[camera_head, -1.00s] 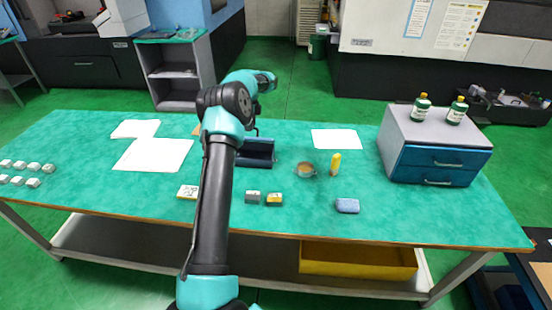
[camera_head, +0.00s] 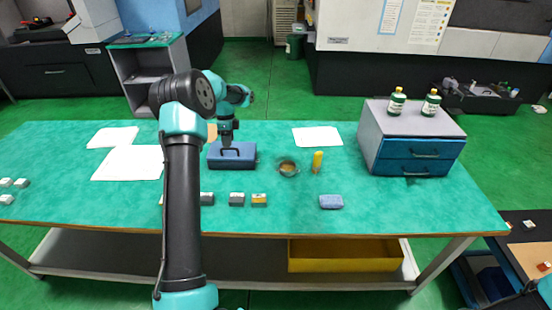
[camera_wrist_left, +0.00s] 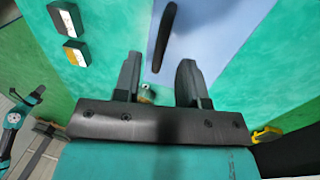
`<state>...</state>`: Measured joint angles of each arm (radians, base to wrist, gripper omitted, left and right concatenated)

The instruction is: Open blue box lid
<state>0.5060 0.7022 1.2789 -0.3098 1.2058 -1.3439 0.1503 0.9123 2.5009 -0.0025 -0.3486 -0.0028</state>
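The blue box (camera_head: 218,163) stands on the teal table left of centre in the head view, with a black handle on top. Its lid looks flat and shut. In the wrist view its pale blue surface (camera_wrist_left: 215,45) lies beyond the fingers, with the black handle (camera_wrist_left: 163,38) crossing it. My left gripper (camera_head: 228,137) is just above the box's back part. In the wrist view its two fingers (camera_wrist_left: 158,85) are apart, with a small metal piece (camera_wrist_left: 147,92) showing between them; I cannot tell whether they touch it. My right gripper is not in view.
Small blocks (camera_head: 237,199) stand in front of the box. A round cup (camera_head: 288,168), a yellow-handled tool (camera_head: 317,161) and a blue sponge-like block (camera_head: 331,202) are to its right. A drawer unit (camera_head: 411,150) bearing two bottles stands farther right. White sheets (camera_head: 128,163) lie left.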

